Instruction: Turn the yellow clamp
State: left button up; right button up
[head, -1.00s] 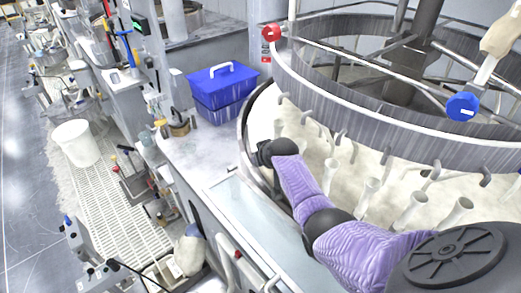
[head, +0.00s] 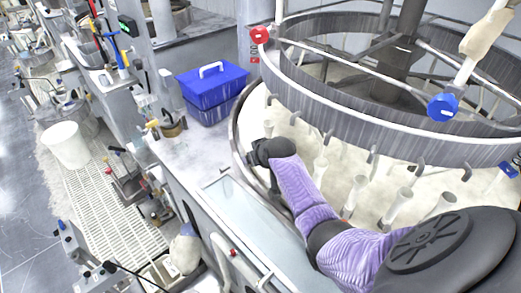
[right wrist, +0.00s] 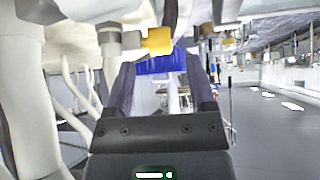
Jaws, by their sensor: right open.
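The yellow clamp (right wrist: 158,40) shows in the right wrist view near the top middle, beside a grey metal fitting. I cannot make it out in the head view. My right gripper (right wrist: 160,65) is open, its two dark fingers apart and the space between them empty. The clamp appears just above and beyond the fingertips, and I see no contact. In the head view my purple-sleeved right arm reaches from the lower right, with its dark end (head: 265,152) at the rim of the round basin. My left gripper is not in view.
A blue box (head: 212,86) stands on the bench left of the basin. The big ring (head: 400,135) with a red knob (head: 259,35) and a blue knob (head: 442,107) hangs above. Pale pegs and hooks stand in the basin. A white bucket (head: 66,145) is far left.

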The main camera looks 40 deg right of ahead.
jog(key=p+v, duration=0.1)
jog(key=v, duration=0.5)
jog(key=shift+s+r, duration=0.1)
jog(key=w+f+g+b, duration=0.1)
jog(key=w+f+b, duration=0.1)
jog(key=b, duration=0.1)
jog(key=w+d+f+g+b, duration=0.1)
jog(key=w+f+b, duration=0.1)
jog(key=f+b, duration=0.1)
jog(key=w+f+g+b, duration=0.2)
jog(key=b, duration=0.1)
jog(key=shift+w+d+f+y, duration=0.15)
jog(key=shift+w+d+y, duration=0.05)
jog(key=shift+w+y, duration=0.2)
jog(key=shift+c, duration=0.3)
